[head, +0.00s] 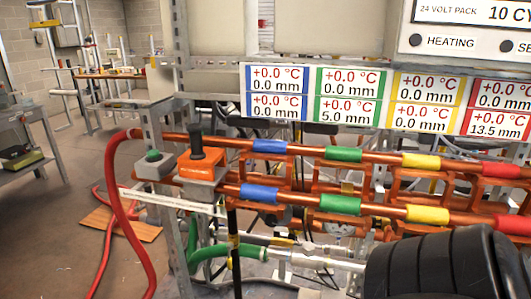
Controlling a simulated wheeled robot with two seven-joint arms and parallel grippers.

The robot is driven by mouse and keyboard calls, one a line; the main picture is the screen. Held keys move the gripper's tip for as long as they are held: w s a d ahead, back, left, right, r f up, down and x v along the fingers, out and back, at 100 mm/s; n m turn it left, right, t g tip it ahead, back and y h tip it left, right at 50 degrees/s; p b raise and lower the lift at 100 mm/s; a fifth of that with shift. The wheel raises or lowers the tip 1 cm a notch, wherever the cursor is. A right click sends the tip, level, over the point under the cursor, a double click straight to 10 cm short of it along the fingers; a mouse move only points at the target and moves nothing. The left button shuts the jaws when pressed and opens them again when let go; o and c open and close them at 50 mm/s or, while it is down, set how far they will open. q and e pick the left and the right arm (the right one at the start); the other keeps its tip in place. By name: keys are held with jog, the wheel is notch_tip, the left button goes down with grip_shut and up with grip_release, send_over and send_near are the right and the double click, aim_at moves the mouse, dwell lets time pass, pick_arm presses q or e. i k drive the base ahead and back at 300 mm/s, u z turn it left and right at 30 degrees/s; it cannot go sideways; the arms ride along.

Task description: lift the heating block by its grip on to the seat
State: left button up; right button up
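An orange block with an upright black grip (197,143), which I take as the heating block (197,165), is at the left end of the copper pipes. It appears to rest on a grey metal base (200,187), which may be the seat; I cannot tell for sure. Just left of it is a smaller grey box with a green button (153,157). Neither gripper's fingers are in view, and nothing is touching the grip. A large black rounded part at the lower right, which may be mine, hides the pipework behind it.
Two copper pipes with blue, green (343,154), yellow and red bands run to the right. Display panels (350,97) hang above them. Open floor is at the left.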

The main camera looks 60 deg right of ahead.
aim_at(198, 162)
jog(key=z, duration=1.1)
jog(key=k, duration=0.1)
jog(key=u, duration=1.75)
jog(key=i, duration=1.75)
jog(key=z, duration=2.65)
